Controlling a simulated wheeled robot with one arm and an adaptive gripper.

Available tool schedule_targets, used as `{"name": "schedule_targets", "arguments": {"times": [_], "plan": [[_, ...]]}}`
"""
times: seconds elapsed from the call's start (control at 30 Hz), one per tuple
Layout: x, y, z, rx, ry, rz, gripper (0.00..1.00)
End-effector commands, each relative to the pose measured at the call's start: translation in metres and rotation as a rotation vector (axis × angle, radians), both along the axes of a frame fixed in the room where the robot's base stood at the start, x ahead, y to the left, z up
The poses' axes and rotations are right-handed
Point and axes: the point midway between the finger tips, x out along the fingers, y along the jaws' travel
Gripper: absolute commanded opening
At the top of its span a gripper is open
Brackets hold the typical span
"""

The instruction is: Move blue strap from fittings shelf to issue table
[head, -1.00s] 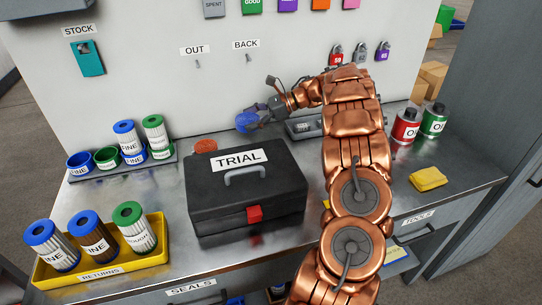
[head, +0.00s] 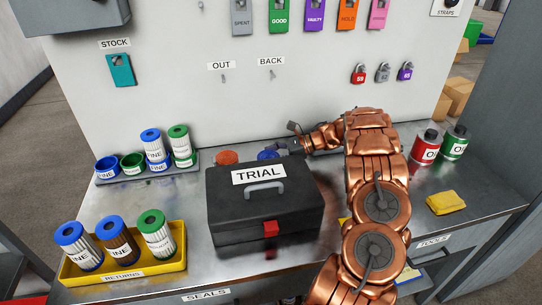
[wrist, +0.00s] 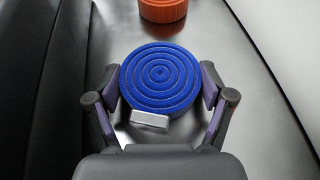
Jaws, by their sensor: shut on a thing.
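The blue strap (wrist: 160,78) is a round coil with a small silver buckle at its near edge. In the wrist view my gripper (wrist: 161,88) is shut on it, one finger on each side. In the head view the blue strap (head: 268,155) shows just behind the black TRIAL case, partly hidden by it, at the end of my arm. My gripper (head: 281,151) is mostly hidden there. It is low over the metal table (head: 330,195); I cannot tell whether the coil touches the surface.
An orange-red coil (head: 227,157) sits left of the strap, behind the TRIAL case (head: 265,212). A filter rack (head: 147,171) and a yellow RETURNS tray (head: 122,270) stand at left. Oil cans (head: 425,147) and a yellow cloth (head: 445,202) are at right.

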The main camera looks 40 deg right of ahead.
Motion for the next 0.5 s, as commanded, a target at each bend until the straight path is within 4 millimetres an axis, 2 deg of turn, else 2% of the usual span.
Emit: {"name": "schedule_targets", "arguments": {"times": [0.43, 0.47, 0.5], "plan": [[0.0003, -0.0004, -0.003, -0.002, -0.001, -0.001, 0.41], [0.0002, -0.0003, -0.0019, -0.002, 0.0, -0.001, 0.84], [0.0003, -0.0003, -0.0016, -0.002, 0.0, -0.001, 0.88]]}}
